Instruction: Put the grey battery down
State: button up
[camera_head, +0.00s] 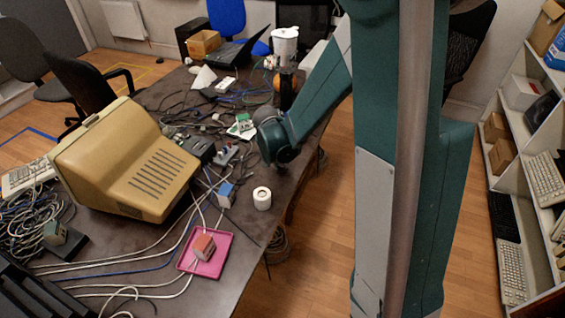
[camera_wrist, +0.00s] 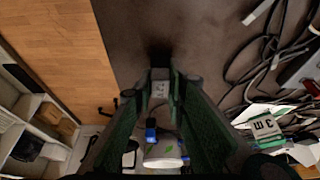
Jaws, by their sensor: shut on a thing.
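In the wrist view my gripper (camera_wrist: 160,82) has its two dark green fingers drawn together on a small grey block, the grey battery (camera_wrist: 160,90), with dark markings on its face. The battery is over the dark brown table (camera_wrist: 145,25), near its edge. A dark shadow lies just beyond the fingertips. I cannot tell whether the battery touches the table.
A white jug (camera_head: 285,45) stands behind.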

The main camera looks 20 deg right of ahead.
jog(key=shift+f, duration=0.1)
jog(key=o, duration=0.9)
jog(key=shift+p+v, duration=1.6)
jog(key=shift+v, duration=4.5)
